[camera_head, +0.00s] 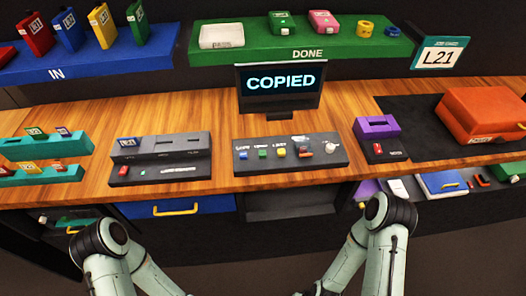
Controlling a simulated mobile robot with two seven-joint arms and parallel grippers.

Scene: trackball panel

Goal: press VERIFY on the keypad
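The keypad (289,163) is a dark sloped panel at the middle of the wooden counter. It carries a row of small coloured buttons with tiny labels above them, including a blue one (243,156), a green one (262,154) and a yellow one (280,153). A red part and a pale trackball (331,148) sit toward its right end. The labels are too small to read surely, so I cannot tell which button is VERIFY. The monitor (278,100) behind it reads COPIED. Both my arms show at the bottom; neither gripper is visible.
A dark slotted unit (158,160) stands left of the keypad, a purple device (377,128) right of it. Farther right is an orange case (482,114). A green DONE shelf (262,51) and blue IN shelf (90,66) are behind. Counter strips between devices are bare.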

